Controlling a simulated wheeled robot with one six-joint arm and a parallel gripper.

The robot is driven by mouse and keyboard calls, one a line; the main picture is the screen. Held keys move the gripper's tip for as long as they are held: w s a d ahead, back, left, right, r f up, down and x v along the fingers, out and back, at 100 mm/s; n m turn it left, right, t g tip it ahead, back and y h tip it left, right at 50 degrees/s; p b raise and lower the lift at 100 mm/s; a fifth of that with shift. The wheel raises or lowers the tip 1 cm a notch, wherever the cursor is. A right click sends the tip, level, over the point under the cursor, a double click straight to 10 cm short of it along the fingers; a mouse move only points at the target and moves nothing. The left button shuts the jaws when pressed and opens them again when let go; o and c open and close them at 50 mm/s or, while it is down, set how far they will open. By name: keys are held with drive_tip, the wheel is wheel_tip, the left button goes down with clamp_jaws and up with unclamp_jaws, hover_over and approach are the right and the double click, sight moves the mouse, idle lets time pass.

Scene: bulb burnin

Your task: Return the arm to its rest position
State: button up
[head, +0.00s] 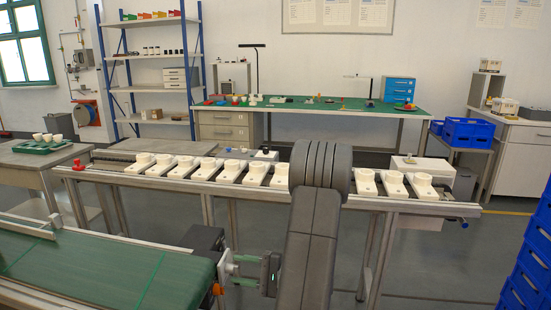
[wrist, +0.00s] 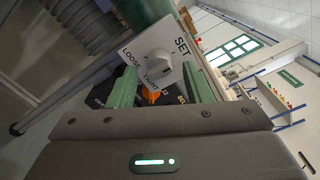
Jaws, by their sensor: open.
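My gripper (head: 236,270) is at the near end of the green conveyor belt (head: 120,268), below the middle of the head view. Its two green fingers are apart and point left at a small pale control panel (head: 225,266). In the wrist view, my gripper (wrist: 160,72) is open, with a white knob (wrist: 157,62) showing between the fingertips. The panel around the knob reads SET, LOOSE and TIGHT. An orange part (wrist: 151,95) shows between the fingers below the knob. Whether the fingers touch the knob cannot be told. My grey arm fills the centre of the head view.
A long rail table with several white sockets (head: 230,170) stands behind my arm. A side table at left holds a green tray (head: 42,148) with white cups. Blue crates (head: 530,255) are stacked at right. Open floor (head: 430,260) lies right of my arm.

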drive_tip(key=n+b, duration=0.3)
drive_tip(key=n, duration=0.2)
drive_tip(key=shift+b, duration=0.35)
drive_tip(key=shift+r+n+b, duration=0.15)
drive_tip(key=shift+n+b, duration=0.45)
drive_tip(key=shift+n, duration=0.5)
